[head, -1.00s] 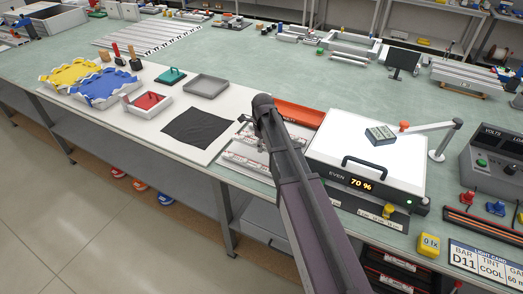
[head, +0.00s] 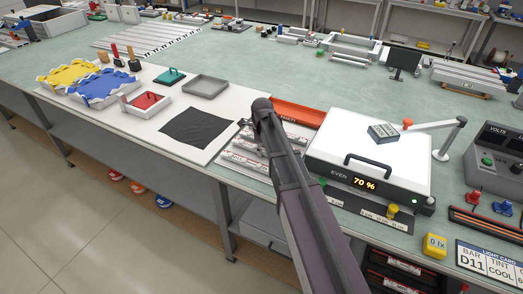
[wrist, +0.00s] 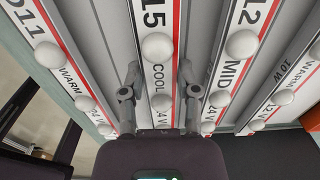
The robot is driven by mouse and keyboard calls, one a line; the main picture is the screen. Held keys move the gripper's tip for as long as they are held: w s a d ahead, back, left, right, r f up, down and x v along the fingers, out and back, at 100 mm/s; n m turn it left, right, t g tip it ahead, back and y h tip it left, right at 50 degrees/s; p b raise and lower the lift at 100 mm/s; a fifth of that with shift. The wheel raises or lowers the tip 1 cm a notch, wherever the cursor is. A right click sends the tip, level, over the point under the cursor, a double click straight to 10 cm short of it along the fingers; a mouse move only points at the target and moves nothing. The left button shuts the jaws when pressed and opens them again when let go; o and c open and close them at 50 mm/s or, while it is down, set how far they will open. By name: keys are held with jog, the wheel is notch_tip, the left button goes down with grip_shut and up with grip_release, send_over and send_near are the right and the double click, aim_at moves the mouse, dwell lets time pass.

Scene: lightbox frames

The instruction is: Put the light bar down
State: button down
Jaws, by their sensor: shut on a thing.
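In the wrist view my gripper (wrist: 157,85) has one finger on each side of a white light bar (wrist: 153,70) marked "15", "COOL" and "24 V", with a red edge stripe and round white knobs. The jaws are shut on it. The bar lies in line with its neighbours, at about the same height; I cannot tell whether it touches what is below. In the head view the light bars (head: 247,158) lie in a row left of the lightbox, partly behind my arm.
Neighbouring bars, one marked "MID" (wrist: 226,70) and one "WARM" (wrist: 68,70), lie close on both sides. The white lightbox (head: 330,132) reading 70 % stands right of the rack. An orange tray (head: 300,113) is behind. A black cloth (head: 198,127) lies left.

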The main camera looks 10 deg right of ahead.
jog(key=shift+f, duration=0.2)
jog(key=shift+c, duration=1.7)
grip_release()
jog(key=shift+r, duration=0.2)
notch_tip(320, 180, up, 12)
jog(key=p, duration=1.2)
jog(key=shift+s, duration=0.1)
